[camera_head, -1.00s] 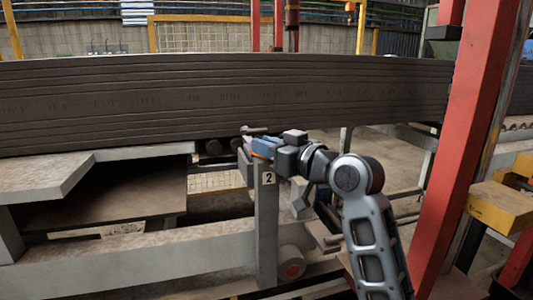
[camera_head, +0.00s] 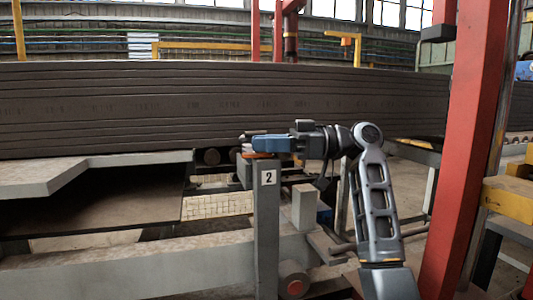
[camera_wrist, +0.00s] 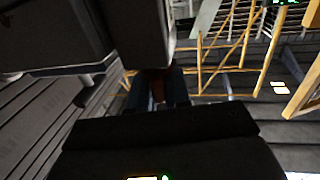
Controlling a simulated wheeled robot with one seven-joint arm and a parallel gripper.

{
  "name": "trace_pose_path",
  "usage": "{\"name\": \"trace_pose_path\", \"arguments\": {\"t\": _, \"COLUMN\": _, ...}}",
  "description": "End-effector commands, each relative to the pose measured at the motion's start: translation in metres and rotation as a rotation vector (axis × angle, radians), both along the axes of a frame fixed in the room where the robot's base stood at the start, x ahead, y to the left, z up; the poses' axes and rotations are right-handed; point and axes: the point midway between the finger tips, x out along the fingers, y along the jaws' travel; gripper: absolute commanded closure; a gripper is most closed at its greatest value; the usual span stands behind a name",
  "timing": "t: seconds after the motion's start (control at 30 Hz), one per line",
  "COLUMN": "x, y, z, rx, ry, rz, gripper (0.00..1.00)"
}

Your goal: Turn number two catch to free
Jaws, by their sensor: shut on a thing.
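A grey post (camera_head: 266,225) carries a white label "2" (camera_head: 268,177). The number two catch (camera_head: 247,151) is at the post's top; a small orange-red part of it shows under my fingers. My gripper (camera_head: 258,144) has blue fingers, lies almost level, comes in from the right and is shut on the catch. In the wrist view, a reddish-brown part of the catch (camera_wrist: 158,75) shows between the dark blue fingers (camera_wrist: 158,92). My fingers hide most of the catch, so its exact angle cannot be told.
A long stack of dark boards (camera_head: 220,105) lies right behind the post. Grey frame beams (camera_head: 130,265) run low at the left. A red column (camera_head: 465,150) stands close on the right, with a yellow block (camera_head: 508,200) beside it. A grey block (camera_head: 304,207) stands right of the post.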

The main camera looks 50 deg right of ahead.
Motion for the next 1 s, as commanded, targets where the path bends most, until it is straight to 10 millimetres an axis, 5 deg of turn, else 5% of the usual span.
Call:
{"name": "trace_pose_path", "arguments": {"t": 0.4, "x": 0.0007, "y": 0.0004, "z": -0.0013, "rx": 0.000, "ry": 0.002, "rz": 0.189, "gripper": 1.00}}
{"name": "trace_pose_path", "arguments": {"t": 0.97, "x": 0.0009, "y": 0.0010, "z": -0.0012, "rx": -0.001, "ry": 0.004, "rz": 0.214, "gripper": 1.00}}
{"name": "trace_pose_path", "arguments": {"t": 1.0, "x": 0.0009, "y": 0.0010, "z": -0.0013, "rx": 0.000, "ry": 0.004, "rz": 0.214, "gripper": 0.79}}
